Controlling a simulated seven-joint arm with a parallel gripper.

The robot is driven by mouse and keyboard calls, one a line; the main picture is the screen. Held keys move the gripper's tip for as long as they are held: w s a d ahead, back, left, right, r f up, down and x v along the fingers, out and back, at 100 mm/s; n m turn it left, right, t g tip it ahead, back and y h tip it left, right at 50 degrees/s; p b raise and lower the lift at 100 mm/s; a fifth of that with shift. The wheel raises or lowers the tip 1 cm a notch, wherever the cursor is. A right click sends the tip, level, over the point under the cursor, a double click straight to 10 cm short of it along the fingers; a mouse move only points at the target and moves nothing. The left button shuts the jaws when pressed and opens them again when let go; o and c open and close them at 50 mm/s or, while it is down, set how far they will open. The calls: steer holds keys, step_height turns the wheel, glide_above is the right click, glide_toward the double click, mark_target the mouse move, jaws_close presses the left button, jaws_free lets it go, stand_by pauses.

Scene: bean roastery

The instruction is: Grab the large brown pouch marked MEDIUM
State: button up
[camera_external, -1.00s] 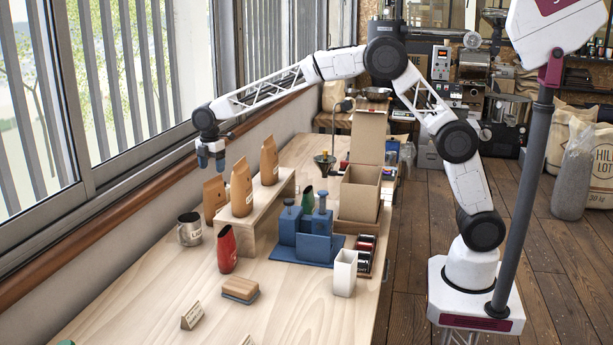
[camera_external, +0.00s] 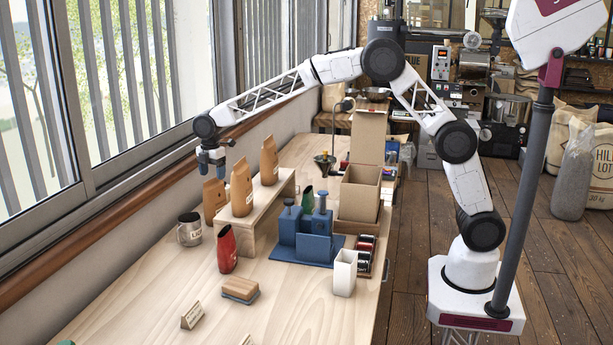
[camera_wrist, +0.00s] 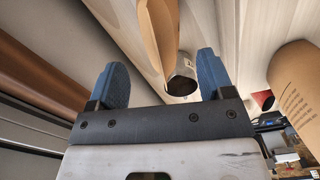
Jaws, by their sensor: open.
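Three brown pouches stand near the window. One pouch (camera_external: 214,199) is on the table beside the wooden riser, one (camera_external: 241,190) is on the riser's near end, and one (camera_external: 269,163) is on its far end. Their labels are too small to read, so I cannot tell which is marked MEDIUM. My gripper (camera_external: 212,170) is open and empty, just above the pouch on the table. In the wrist view a brown pouch (camera_wrist: 160,30) shows between the blue fingers of my gripper (camera_wrist: 160,78). Another pouch (camera_wrist: 297,100) with small print is at the right.
A red vessel (camera_external: 226,250), blue stand (camera_external: 306,238), white cup (camera_external: 345,272) and open cardboard box (camera_external: 359,195) stand around the riser (camera_external: 262,212).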

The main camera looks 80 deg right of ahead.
mark_target(213, 186)
steer(key=shift+f, duration=2.6)
steer(key=shift+f, duration=0.25)
jaws_close()
steer(key=shift+r, duration=0.1)
steer(key=shift+r, duration=5.2)
